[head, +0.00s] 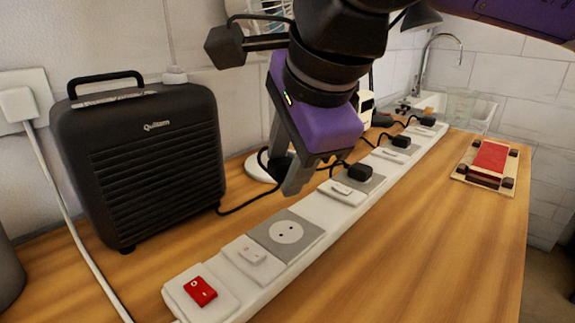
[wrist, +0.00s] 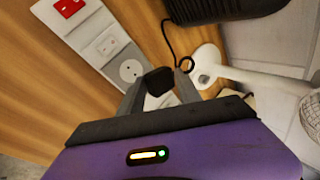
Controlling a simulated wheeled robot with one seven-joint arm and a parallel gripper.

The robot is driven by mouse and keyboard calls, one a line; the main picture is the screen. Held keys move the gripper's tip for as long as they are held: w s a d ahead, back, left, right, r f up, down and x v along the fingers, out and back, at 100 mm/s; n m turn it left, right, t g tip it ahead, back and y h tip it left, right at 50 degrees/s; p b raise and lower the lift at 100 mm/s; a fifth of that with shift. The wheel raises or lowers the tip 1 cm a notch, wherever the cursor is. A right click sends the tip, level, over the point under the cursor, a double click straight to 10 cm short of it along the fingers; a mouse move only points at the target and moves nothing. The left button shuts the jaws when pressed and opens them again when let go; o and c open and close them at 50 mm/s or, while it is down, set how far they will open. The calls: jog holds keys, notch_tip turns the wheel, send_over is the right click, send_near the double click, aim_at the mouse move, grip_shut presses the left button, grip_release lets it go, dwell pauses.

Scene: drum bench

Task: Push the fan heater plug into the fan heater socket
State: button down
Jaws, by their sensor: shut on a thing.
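My gripper (head: 294,185) is shut on a black plug (wrist: 159,80), which shows between the fingers in the wrist view. In the head view the fingers hide the plug. The fan heater appears to be the black ribbed box (head: 140,160) at the left; its black cord runs along the bench toward my gripper. The near empty socket (head: 289,231), round with two holes on a grey plate, is in the white power strip. It also shows in the wrist view (wrist: 130,70), just left of the plug. The plug is outside the socket, up and behind it in the head view.
The strip has a red switch (head: 200,290) at its near end. Several other black plugs, such as this one (head: 354,172), sit farther along it. A white round base (head: 262,166) stands behind my gripper. A red-topped board (head: 488,160) lies at the right; the bench front is clear.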

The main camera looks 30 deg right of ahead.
jog(key=shift+w+a+f+t+b, duration=0.15)
jog(key=shift+f+t+b, duration=0.55)
jog(key=shift+f+b, duration=1.3)
jog(key=shift+s+r+b, duration=0.35)
jog(key=shift+s+b, duration=0.25)
jog(key=shift+b, duration=0.55)
jog(key=shift+s, duration=0.25)
jog(key=shift+f, duration=0.1)
jog(key=shift+f+n+y+b, duration=1)
jog(key=shift+f+n+y, duration=0.65)
jog(key=shift+n, duration=0.65)
jog(key=shift+f, duration=0.15)
